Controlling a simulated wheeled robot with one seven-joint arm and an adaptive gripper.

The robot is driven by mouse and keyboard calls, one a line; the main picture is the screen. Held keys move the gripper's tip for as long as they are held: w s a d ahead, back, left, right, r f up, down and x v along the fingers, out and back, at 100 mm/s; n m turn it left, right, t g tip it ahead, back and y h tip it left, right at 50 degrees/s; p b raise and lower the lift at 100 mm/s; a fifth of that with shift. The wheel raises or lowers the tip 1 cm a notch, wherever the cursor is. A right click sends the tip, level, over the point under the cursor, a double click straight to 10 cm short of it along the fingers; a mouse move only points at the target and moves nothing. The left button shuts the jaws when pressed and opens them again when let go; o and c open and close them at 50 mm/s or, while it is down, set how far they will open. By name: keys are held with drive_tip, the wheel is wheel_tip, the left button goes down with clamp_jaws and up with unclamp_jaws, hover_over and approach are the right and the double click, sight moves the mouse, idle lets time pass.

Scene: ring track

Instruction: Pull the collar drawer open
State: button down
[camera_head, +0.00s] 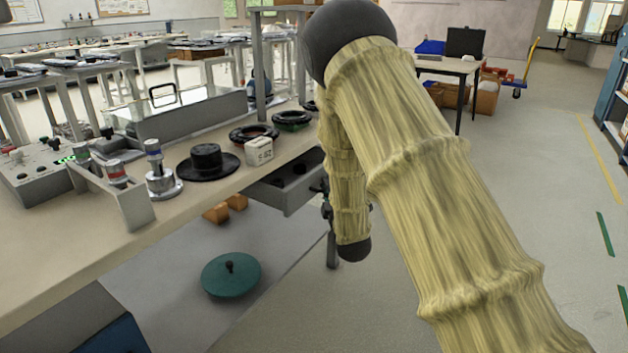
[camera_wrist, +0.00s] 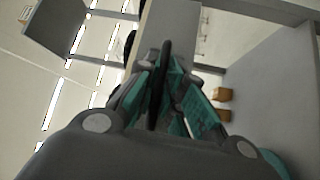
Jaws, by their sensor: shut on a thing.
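The collar drawer (camera_head: 276,198) is a grey drawer under the front edge of the bench. It stands partly open, with dark rounded things inside it. My gripper (camera_head: 322,192) is at the drawer's front, mostly hidden behind my arm in the head view. In the wrist view my gripper (camera_wrist: 168,92) has teal finger pads closed around a dark bar (camera_wrist: 158,85), which looks like the drawer handle. The exact contact is partly hidden by the fingers.
The bench top (camera_head: 110,235) holds a black flanged hat-shaped part (camera_head: 207,162), a white block (camera_head: 259,151), dark rings (camera_head: 254,133) and a metal post (camera_head: 160,175). A green disc (camera_head: 231,275) and orange blocks (camera_head: 216,213) lie below.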

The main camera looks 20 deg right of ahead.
drive_tip(key=s+d, duration=0.5)
drive_tip(key=s, duration=0.1)
drive_tip(key=shift+s+p, duration=0.15)
drive_tip(key=shift+p, duration=0.15)
drive_tip(key=shift+a, duration=0.1)
drive_tip(key=c, duration=1.8)
unclamp_jaws()
drive_tip(key=s, duration=0.4)
drive_tip(key=s+a+f, duration=0.1)
drive_tip(key=s, duration=0.7)
drive_tip(key=shift+a+f, duration=0.25)
drive_tip(key=shift+f, duration=0.1)
